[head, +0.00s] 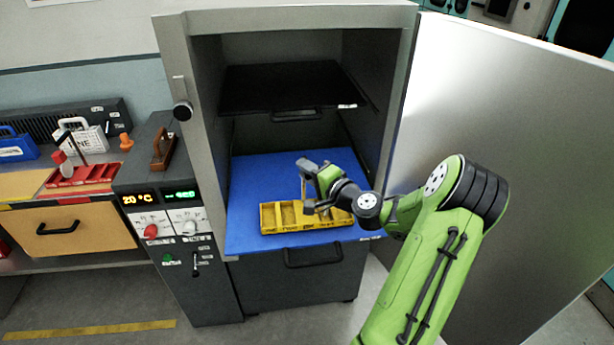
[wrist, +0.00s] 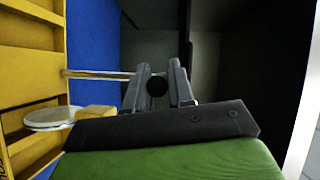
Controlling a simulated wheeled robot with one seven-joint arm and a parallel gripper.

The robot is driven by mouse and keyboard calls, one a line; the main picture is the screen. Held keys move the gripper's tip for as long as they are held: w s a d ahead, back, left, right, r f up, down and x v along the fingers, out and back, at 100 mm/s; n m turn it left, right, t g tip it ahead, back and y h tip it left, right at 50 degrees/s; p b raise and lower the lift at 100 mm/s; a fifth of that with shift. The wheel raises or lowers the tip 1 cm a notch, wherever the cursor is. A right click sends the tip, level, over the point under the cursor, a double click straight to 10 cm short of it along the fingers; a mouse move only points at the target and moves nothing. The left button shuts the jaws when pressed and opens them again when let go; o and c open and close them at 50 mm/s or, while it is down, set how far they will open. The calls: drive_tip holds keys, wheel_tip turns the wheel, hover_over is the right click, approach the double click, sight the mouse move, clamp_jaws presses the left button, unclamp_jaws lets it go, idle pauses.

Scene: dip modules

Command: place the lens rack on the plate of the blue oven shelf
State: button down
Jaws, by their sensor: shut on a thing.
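The lens rack (head: 284,216) is a yellow tray with compartments. It is over the blue oven shelf's plate (head: 250,185), near its front edge, and looks level; I cannot tell whether it touches the plate. My gripper (head: 308,168) is above the rack, shut on its upright handle. In the wrist view, my gripper's fingers (wrist: 158,88) close around the end of the thin metal rod (wrist: 95,74), at a black knob (wrist: 157,86). The rack shows at the left edge there (wrist: 30,75), with pale round discs (wrist: 52,118) in it. My wrist hides part of the rack's right side.
A black shelf (head: 285,85) sits above the blue one inside the oven (head: 290,18). The oven door (head: 500,130) stands open on the right, close to my arm. The blue plate is bare behind and left of the rack. A bench with boxes (head: 60,185) is at left.

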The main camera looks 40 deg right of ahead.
drive_tip(key=shift+f, duration=0.15)
drive_tip(key=c, duration=1)
unclamp_jaws()
drive_tip(key=s+r, duration=0.1)
drive_tip(key=s, duration=1.1)
drive_tip(key=w+a+f+n+g+y, duration=0.25)
drive_tip(key=a+n+g, duration=0.3)
drive_tip(key=a, duration=0.55)
drive_tip(key=w+a+f+n+g+y, duration=0.1)
drive_tip(key=a+n+g+y, duration=0.4)
drive_tip(key=a, duration=0.6)
drive_tip(key=s+a+r+n+h, duration=0.2)
drive_tip(key=s, duration=0.3)
drive_tip(key=s+a+r+n+h, duration=0.2)
drive_tip(key=s+a+r, duration=0.1)
drive_tip(key=s, duration=0.2)
drive_tip(key=s+a+r+n+h, duration=0.2)
drive_tip(key=s, duration=0.3)
drive_tip(key=shift+s+a+r+g+b, duration=0.15)
drive_tip(key=shift+a+r+g+b, duration=0.1)
drive_tip(key=shift+a+g+b, duration=0.15)
